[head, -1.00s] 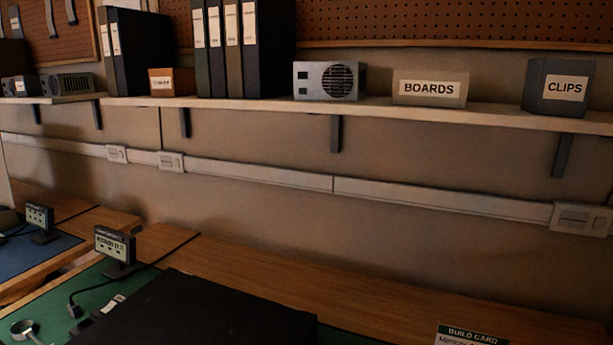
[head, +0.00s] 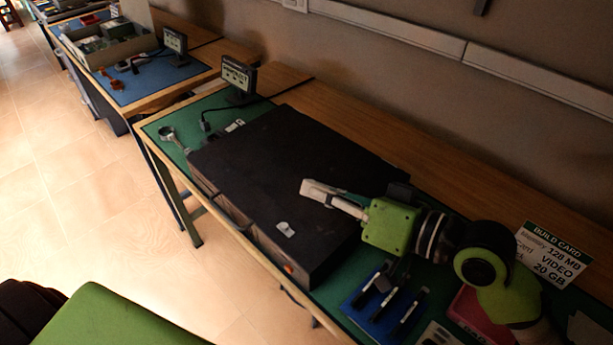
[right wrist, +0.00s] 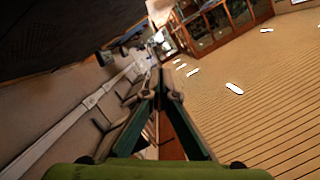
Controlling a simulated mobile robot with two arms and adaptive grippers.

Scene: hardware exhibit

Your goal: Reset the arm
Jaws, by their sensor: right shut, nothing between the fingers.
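My right gripper (head: 322,192) reaches in from the right in the head view, on a green and black arm. It is above the dark computer case (head: 290,165) on the bench. Its fingers are shut and hold nothing. In the right wrist view its fingers (right wrist: 160,85) meet at their tips, with the wall and ceiling beyond. My left gripper is not in view.
The bench has a green mat (head: 172,128), a small display (head: 238,78) and a build card (head: 552,255). A blue tray (head: 372,312) with dark tools lies in front of my right arm. Another bench with a blue mat (head: 150,85) stands at the back left. The tiled floor (head: 70,190) at left is clear.

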